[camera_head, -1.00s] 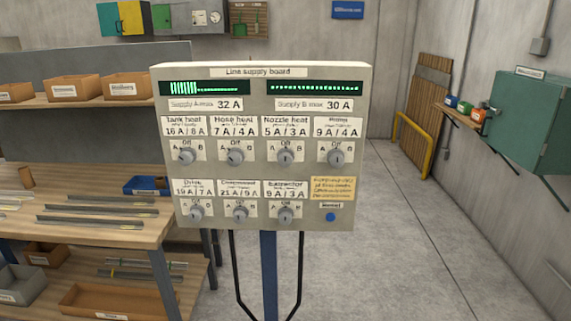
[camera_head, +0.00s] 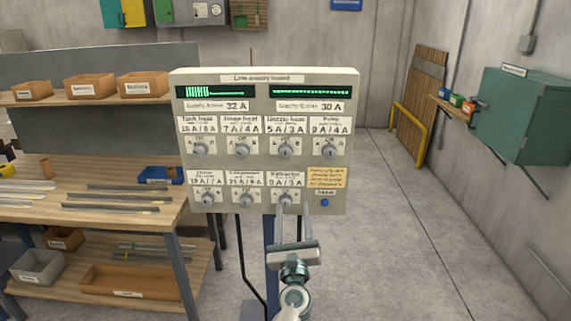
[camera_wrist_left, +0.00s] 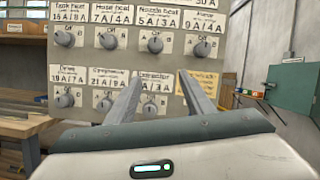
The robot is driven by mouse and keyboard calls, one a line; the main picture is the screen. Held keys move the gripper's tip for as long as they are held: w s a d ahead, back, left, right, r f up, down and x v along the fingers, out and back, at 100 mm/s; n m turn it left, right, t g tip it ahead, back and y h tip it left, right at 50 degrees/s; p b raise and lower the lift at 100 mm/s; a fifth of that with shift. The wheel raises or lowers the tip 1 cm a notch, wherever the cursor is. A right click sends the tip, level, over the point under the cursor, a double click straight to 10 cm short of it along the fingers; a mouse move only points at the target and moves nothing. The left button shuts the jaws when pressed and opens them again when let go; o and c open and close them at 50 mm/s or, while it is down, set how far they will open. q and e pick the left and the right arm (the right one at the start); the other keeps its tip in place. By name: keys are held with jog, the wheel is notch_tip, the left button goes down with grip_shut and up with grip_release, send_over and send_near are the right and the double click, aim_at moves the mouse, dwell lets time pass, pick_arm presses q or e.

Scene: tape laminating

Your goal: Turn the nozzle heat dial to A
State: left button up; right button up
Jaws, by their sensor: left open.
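The line supply board (camera_head: 262,218) stands upright ahead of me. Its nozzle heat dial (camera_head: 286,151) is a round grey knob, third in the upper row, labelled 5A/3A; its pointer seems to stand near Off. It also shows in the left wrist view (camera_wrist_left: 155,44). My left gripper (camera_head: 293,209) is open and empty, below the nozzle heat dial, with its fingertips in front of the extractor dial (camera_head: 286,199). In the left wrist view the two fingers (camera_wrist_left: 161,84) reach up towards the board, below the nozzle heat dial. I cannot tell whether they touch it. My right gripper is not in view.
The other dials sit close around, such as the hose heat dial (camera_head: 242,151) and the pump dial (camera_head: 330,151). A blue button (camera_head: 324,202) is at the lower right. A workbench (camera_head: 110,222) stands left. The floor to the right is clear.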

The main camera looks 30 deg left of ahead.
pick_arm(q)
jog(key=r, duration=0.1)
jog(key=r+y, duration=0.1)
jog(key=shift+s+a+r, duration=0.3)
jog(key=shift+s+a, duration=0.1)
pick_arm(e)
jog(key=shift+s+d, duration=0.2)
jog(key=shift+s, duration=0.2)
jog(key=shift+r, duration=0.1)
pick_arm(q)
jog(key=shift+w+r, duration=0.1)
jog(key=p, duration=0.5)
send_near(286, 156)
jog(key=x, duration=0.9)
jog(key=shift+a, duration=0.15)
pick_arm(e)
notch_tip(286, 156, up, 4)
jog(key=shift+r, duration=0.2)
pick_arm(q)
jog(key=shift+b, duration=0.3)
jog(key=c, duration=1)
